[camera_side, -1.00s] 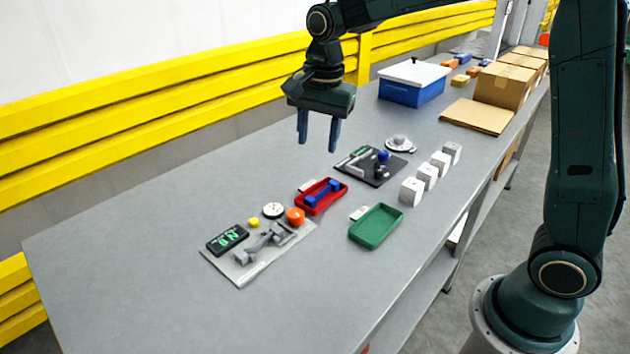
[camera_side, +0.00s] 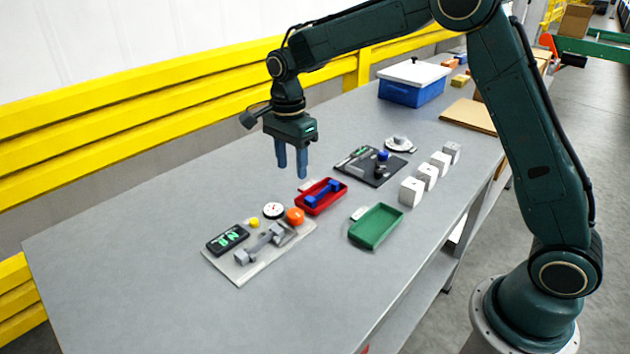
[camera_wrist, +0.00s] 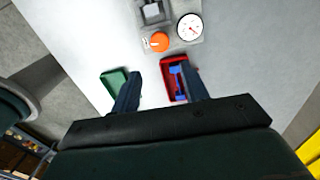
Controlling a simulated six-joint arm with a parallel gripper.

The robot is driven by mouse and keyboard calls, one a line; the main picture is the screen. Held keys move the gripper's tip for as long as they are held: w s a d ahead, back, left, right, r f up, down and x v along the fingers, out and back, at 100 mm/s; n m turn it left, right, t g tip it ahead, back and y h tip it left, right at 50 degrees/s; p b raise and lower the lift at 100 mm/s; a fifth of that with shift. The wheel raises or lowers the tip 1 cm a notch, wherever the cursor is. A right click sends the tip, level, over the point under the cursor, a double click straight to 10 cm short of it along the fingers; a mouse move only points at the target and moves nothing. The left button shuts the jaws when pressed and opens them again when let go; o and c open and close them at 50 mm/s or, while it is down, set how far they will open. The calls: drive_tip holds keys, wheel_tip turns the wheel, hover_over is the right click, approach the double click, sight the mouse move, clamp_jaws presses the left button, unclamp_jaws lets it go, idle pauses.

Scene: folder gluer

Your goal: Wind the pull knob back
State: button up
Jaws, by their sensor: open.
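An orange round knob (camera_side: 295,216) sits at the far right corner of a light grey fixture plate (camera_side: 270,255). In the wrist view the orange knob (camera_wrist: 157,42) shows a small pale mark on its face. A white dial gauge (camera_side: 273,210) is beside it, also in the wrist view (camera_wrist: 189,27). The plate also carries a grey slide or clamp (camera_side: 262,243), a yellow button (camera_side: 254,223) and a dark display with green characters (camera_side: 228,238). My gripper (camera_side: 292,172) is open and empty, above the table beyond the red tray, pointing down, apart from the knob.
A red tray (camera_side: 301,206) holding a blue part and a green tray (camera_side: 375,242) lie close by. A dark plate (camera_side: 367,173) with a blue knob (camera_side: 383,155), several white blocks (camera_side: 411,191) and a blue box (camera_side: 411,92) stand farther right. The table's near left is clear.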

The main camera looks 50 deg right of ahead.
sight(295, 213)
drive_tip(key=f, duration=1.2)
drive_tip(key=shift+s+f, duration=0.2)
drive_tip(key=shift+f, duration=0.2)
drive_tip(key=c, duration=0.7)
drive_tip(key=shift+n, duration=3.1)
